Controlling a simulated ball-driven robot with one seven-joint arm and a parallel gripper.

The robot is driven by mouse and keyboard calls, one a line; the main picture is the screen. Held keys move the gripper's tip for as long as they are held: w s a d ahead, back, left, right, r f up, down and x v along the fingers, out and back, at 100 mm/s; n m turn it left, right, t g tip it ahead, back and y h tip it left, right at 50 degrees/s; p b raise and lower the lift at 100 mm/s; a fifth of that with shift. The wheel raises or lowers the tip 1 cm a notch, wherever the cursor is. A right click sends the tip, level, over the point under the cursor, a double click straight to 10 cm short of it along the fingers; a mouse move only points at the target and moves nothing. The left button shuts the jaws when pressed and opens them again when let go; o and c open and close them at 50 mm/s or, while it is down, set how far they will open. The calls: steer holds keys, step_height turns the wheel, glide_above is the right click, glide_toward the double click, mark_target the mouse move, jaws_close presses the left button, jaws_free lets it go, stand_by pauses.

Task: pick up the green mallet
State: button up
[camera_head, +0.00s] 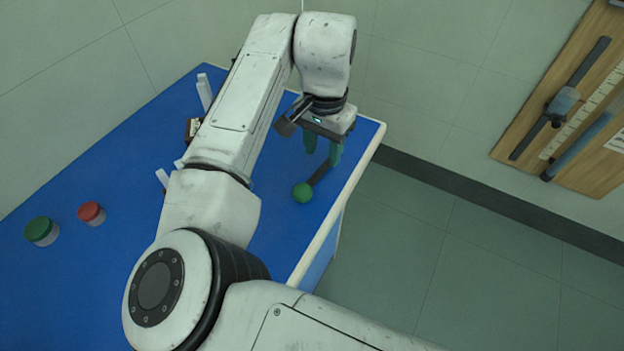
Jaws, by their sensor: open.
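The green mallet lies on the blue bench top near its right edge. Its round green head (302,192) points toward the camera, and its dark handle (321,172) runs up and to the right. My gripper (323,153) has green fingers pointing down, above or beside the far end of the handle. The fingers are apart and nothing shows held between them. I cannot tell how high the fingertips are above the handle, or whether they touch it.
A green-lidded jar (41,231) and a red-lidded jar (91,213) stand on the bench (125,145) at the left. White items (204,92) and a small brown object (192,128) sit behind my arm. A wooden board with tools (570,105) hangs at right.

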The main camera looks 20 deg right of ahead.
mark_target(323, 167)
step_height(323, 167, down, 5)
steer(key=shift+w+d+f, duration=0.1)
stand_by(0.3)
jaws_close()
